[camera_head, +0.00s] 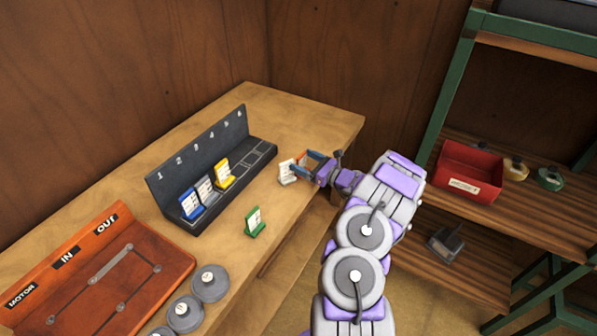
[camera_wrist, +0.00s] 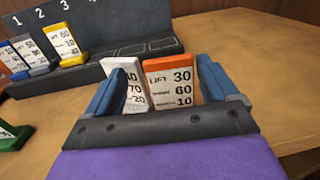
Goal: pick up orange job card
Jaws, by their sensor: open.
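The orange job card (camera_wrist: 169,82) stands upright on the table in the wrist view, marked 30, 60 and 10. It is between the two blue fingers of my gripper (camera_wrist: 162,92), nearer the right finger. A white job card (camera_wrist: 127,80) stands just left of it, also between the fingers and partly hidden by the left one. My gripper is open. In the head view my gripper (camera_head: 312,166) is at the table's right side, with the orange card (camera_head: 303,156) partly hidden by it and the white card (camera_head: 287,172) beside it.
A dark numbered rack (camera_head: 215,172) holds blue, grey and yellow cards in its left slots; its right slots are empty. A green card (camera_head: 255,222) stands in front of it. An orange board (camera_head: 100,275) and grey discs (camera_head: 210,284) are nearby. A red bin (camera_head: 468,172) sits on the shelf.

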